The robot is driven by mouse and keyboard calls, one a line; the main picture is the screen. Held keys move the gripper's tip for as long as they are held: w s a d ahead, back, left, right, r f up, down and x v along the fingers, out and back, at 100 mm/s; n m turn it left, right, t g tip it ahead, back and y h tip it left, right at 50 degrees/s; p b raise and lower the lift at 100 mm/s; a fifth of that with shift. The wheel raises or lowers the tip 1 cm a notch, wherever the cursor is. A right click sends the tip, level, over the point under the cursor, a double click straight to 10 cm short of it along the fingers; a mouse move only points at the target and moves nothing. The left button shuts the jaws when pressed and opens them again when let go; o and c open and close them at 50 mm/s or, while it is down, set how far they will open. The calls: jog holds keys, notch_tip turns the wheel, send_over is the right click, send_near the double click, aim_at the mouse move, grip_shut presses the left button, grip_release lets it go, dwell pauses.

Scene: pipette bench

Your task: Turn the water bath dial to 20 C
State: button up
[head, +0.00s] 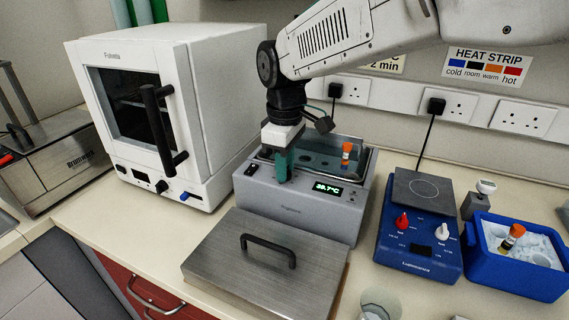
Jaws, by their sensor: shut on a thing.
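The grey water bath (290,210) stands on the bench in the middle of the head view, its basin open. Its green display (328,188) shows a temperature ending in .7°C; the leading digits are hard to read. My gripper (283,172) reaches down from above to the bath's front panel, left of the display. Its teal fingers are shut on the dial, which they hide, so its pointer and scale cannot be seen. An orange-capped tube (346,154) stands in the bath at the right.
A metal lid (262,280) with a black handle lies in front of the bath. A white oven (200,150) stands left. A blue hotplate (420,245) and a blue ice box (515,285) stand right. A clear cup (380,303) is at the front.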

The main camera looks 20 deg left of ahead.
dwell(0.3)
jog(key=o, duration=1)
jog(key=shift+r, duration=0.1)
notch_tip(320, 180, up, 8)
jog(key=shift+f, duration=0.15)
